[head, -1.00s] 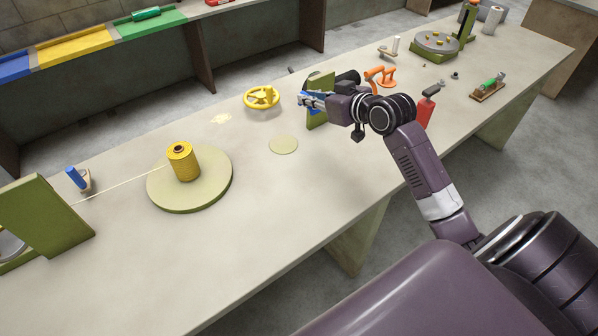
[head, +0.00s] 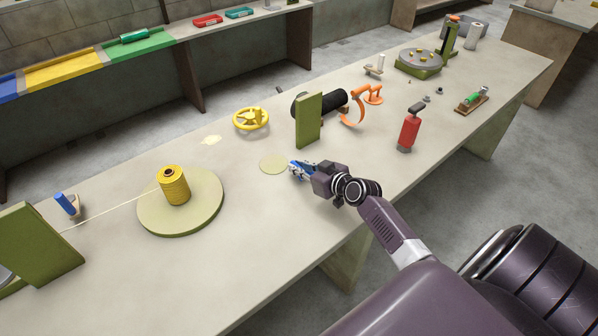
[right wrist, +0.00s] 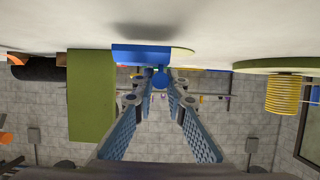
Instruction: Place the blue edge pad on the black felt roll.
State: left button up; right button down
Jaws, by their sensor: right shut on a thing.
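The black felt roll (head: 325,101) lies on its side behind an upright green panel (head: 309,120), which hides its near end. It also shows at the left of the right wrist view (right wrist: 36,70). My right gripper (head: 296,170) is low over the table, in front of the green panel and clear of the roll. In the right wrist view its fingers (right wrist: 160,80) are shut on the blue edge pad (right wrist: 150,55), a flat blue piece with a rounded knob between the fingertips. In the head view the pad can hardly be told from the blue fingers. My left gripper is out of view.
A pale round disc (head: 273,163) lies just left of my right gripper. A yellow handwheel (head: 251,119), orange curved parts (head: 355,106) and a red bottle (head: 409,131) stand around the roll. A yellow spool (head: 173,186) sits on a round base at left. The table front is clear.

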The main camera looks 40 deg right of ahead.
jog(key=shift+f, duration=1)
jog(key=c, duration=1.9)
grip_release()
jog(key=shift+c, duration=0.2)
